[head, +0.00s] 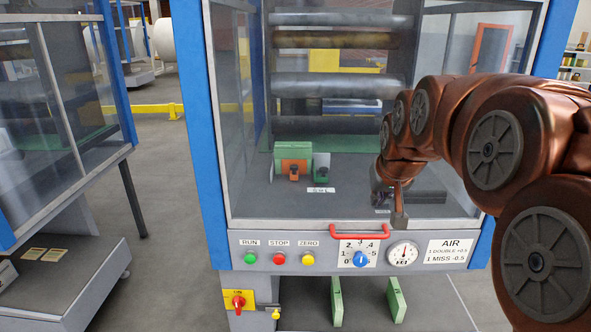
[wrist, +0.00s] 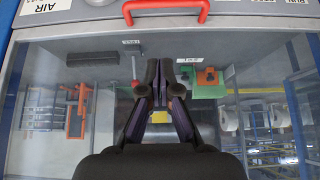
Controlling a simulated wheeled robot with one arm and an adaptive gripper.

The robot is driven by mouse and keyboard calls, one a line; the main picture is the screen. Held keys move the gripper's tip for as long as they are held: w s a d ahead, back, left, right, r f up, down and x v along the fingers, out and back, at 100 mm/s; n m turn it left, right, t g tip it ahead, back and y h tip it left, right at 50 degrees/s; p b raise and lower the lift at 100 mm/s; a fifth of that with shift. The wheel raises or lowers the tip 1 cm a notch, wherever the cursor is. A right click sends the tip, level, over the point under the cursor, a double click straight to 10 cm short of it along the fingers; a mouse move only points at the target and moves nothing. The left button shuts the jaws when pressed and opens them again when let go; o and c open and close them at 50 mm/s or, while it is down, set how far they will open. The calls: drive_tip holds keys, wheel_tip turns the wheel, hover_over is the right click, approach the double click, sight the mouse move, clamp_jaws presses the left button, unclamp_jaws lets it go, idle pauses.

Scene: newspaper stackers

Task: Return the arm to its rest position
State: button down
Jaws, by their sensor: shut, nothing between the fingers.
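My copper-coloured arm (head: 490,150) reaches in from the right of the head view, bent over in front of the machine's clear window. My gripper (head: 378,195) is small and dark there, partly hidden by the arm, at the lower right of the window. In the wrist view my gripper (wrist: 158,70) points up the picture, its fingers together with nothing between them. The red handle (wrist: 166,10) lies beyond the fingertips, apart from them. In the head view the handle (head: 345,232) is on the window's lower edge, left of and below the gripper.
Below the window is a control panel (head: 430,262) with buttons, a blue dial and a gauge. Orange (head: 290,165) and green (head: 321,167) units sit behind the window. Another blue-framed machine (head: 122,70) stands at left. Grey floor (head: 170,190) is open between the machines.

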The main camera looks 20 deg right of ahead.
drive_tip(key=s+a+f+n+g+y, duration=0.2)
drive_tip(key=s+a+f+g, duration=0.2)
drive_tip(key=s+a+f, duration=0.55)
drive_tip(key=s+a+f+n+g, duration=0.1)
drive_tip(key=s+a+f+g, duration=0.25)
drive_tip(key=s+a, duration=0.35)
drive_tip(key=s+a+f+n+g, duration=0.2)
drive_tip(key=s+a+f, duration=0.25)
drive_tip(key=s, duration=0.55)
wheel_tip(320, 180, up, 20)
drive_tip(key=t+p, duration=0.1)
drive_tip(key=p, duration=1.7)
drive_tip(key=shift+w+d+y, duration=0.3)
drive_tip(key=shift+w, duration=0.15)
